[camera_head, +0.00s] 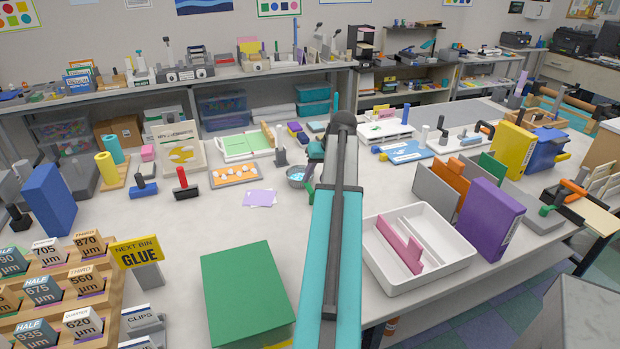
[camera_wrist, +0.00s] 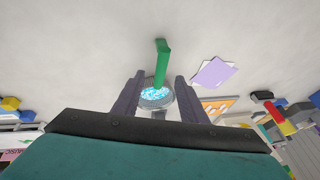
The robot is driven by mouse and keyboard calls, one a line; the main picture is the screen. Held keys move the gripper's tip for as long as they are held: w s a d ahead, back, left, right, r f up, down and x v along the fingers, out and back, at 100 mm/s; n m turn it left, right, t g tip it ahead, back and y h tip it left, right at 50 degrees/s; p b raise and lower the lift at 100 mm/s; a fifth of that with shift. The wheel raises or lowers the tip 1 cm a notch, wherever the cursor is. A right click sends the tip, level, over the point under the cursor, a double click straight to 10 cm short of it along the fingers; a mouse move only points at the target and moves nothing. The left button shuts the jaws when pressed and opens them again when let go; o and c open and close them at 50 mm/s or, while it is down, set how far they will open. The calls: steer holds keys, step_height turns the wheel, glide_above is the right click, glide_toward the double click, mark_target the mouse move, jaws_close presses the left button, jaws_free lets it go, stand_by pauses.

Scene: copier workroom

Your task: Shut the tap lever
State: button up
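A green bar (camera_wrist: 161,62) rises from a round grey bowl (camera_head: 293,182) holding blue bits; it also shows in the head view (camera_head: 309,193). I cannot tell whether this bar is the tap lever; no tap body is clear. In the wrist view the bowl (camera_wrist: 147,106) lies beyond my gripper (camera_wrist: 159,79). My gripper is open, its two dark fingers apart on either side of the bar's lower end and the bowl. Nothing shows gripped. Contact with the bar cannot be told. In the head view my arm hides most of the gripper.
The bowl stands on a pale table (camera_head: 225,222). Purple sheets (camera_head: 259,198) and an orange tray (camera_head: 236,174) lie to its left. A green box (camera_head: 246,293) is nearer, and a white divided tray (camera_head: 447,236) stands right of my arm. Bare table lies around the sheets.

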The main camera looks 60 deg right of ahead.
mark_target(309, 188)
steer(key=shift+x, duration=1.35)
steer(key=shift+p+x, duration=1.2)
steer(key=shift+x, duration=1.45)
steer(key=shift+w+r, duration=0.1)
steer(key=shift+w, duration=0.05)
steer(key=shift+c, duration=0.3)
jaws_close()
